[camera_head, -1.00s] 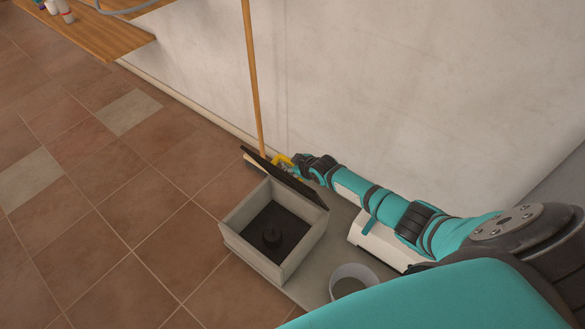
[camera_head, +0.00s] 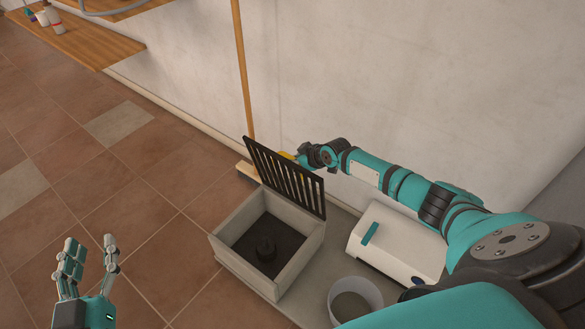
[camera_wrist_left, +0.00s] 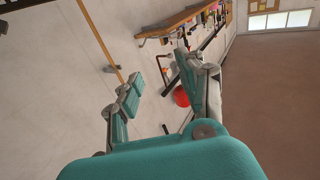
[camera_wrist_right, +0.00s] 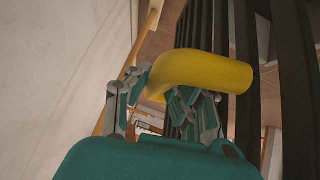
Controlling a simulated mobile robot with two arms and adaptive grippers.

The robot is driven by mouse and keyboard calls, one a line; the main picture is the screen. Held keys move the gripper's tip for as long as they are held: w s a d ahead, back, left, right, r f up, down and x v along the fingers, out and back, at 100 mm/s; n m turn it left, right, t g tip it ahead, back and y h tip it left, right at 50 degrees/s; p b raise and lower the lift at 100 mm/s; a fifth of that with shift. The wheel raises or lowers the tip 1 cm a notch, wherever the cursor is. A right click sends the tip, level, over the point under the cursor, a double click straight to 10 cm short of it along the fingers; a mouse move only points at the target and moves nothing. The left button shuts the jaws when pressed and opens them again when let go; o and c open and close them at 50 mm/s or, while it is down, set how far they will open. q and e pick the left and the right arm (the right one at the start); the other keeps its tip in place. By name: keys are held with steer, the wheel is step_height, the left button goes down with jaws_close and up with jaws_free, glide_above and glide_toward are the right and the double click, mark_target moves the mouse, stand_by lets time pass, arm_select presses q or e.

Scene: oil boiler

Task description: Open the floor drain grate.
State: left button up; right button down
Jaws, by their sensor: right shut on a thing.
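The drain grate (camera_head: 286,178) is a dark slotted panel. It stands raised at the back edge of the square concrete drain box (camera_head: 232,262), whose dark inside shows. A yellow handle (camera_wrist_right: 205,72) sits beside the grate's bars in the right wrist view; it is mostly hidden behind the grate in the head view. My right gripper (camera_head: 302,158) is behind the grate with its fingers closed around the handle. My left gripper (camera_head: 88,262) is open and empty, left of the box and above the floor. Its fingers also show apart in the left wrist view (camera_wrist_left: 165,90).
A grey bucket (camera_head: 355,300) and a white case (camera_head: 385,240) with a teal handle stand right of the box. A wooden pole (camera_head: 243,75) leans against the wall behind. A wooden shelf (camera_head: 90,45) is at upper left. The tiled floor on the left is clear.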

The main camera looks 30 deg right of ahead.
arm_select(q)
step_height(320, 180, up, 9)
steer(key=s+t+h+b, duration=0.1)
steer(key=s+t+h, duration=0.1)
steer(key=t, duration=0.3)
steer(key=shift+s+d+f+t+b, duration=0.2)
steer(key=shift+d+t+b, duration=0.1)
steer(key=shift+t+b, duration=0.1)
arm_select(e)
steer(key=shift+w+d+r, duration=0.2)
steer(key=shift+w+d, duration=0.15)
steer(key=shift+d, duration=0.25)
steer(key=c, duration=1.5)
jaws_free()
steer(key=shift+o, duration=0.2)
steer(key=shift+s, duration=0.1)
steer(key=shift+f, duration=0.1)
steer(key=shift+s, duration=0.1)
steer(key=v, duration=1.2)
steer(key=shift+w, duration=0.2)
steer(key=shift+d, duration=0.1)
